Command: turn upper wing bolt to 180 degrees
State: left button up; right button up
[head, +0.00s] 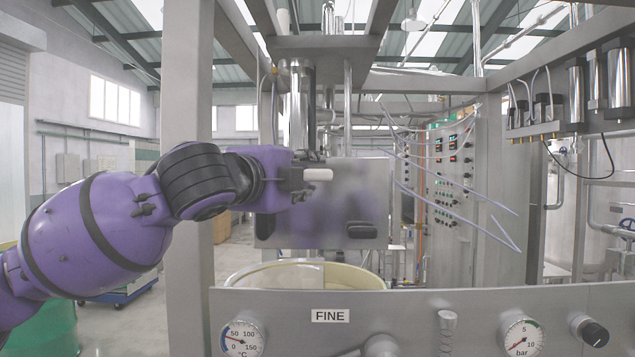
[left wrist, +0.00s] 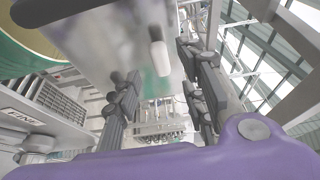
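A pale, rounded peg (head: 318,174) sticks out in front of the upper part of a metal plate (head: 345,195). It may be the upper wing bolt, but its wings cannot be made out. It also shows in the left wrist view (left wrist: 160,58), between and beyond the fingers. My left gripper (head: 303,178) comes in from the left, close to the peg. In the left wrist view its two dark fingers (left wrist: 162,92) stand wide apart with nothing held between them. A dark handle-like piece (head: 362,230) sits lower on the plate. My right gripper is not in view.
A panel marked FINE (head: 330,316) with gauges (head: 243,339) and knobs crosses the front. A round pale drum opening (head: 305,276) lies behind it, below the plate. A metal post (head: 200,100) stands behind my left arm. A control cabinet (head: 465,165) stands at right.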

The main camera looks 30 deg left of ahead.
aim_at(316, 175)
pick_arm(q)
jog(key=w+b, duration=0.1)
jog(key=w, duration=0.2)
jog(key=shift+w+a+f+b, duration=0.1)
jog(key=shift+w+f+b, duration=0.1)
jog(key=shift+b, duration=0.1)
jog(key=shift+w+a+r+b, duration=0.1)
jog(key=shift+w+b, duration=0.1)
jog(key=shift+w, duration=0.15)
jog(key=shift+w+a+b, duration=0.1)
jog(key=shift+w+b, duration=0.05)
jog(key=shift+w, duration=0.2)
jog(key=shift+r, duration=0.2)
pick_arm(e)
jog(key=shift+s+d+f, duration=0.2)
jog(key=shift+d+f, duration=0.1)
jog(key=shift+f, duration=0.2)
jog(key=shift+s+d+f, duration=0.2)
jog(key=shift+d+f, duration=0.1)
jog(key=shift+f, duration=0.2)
pick_arm(q)
jog(key=shift+c, duration=0.2)
grip_shut()
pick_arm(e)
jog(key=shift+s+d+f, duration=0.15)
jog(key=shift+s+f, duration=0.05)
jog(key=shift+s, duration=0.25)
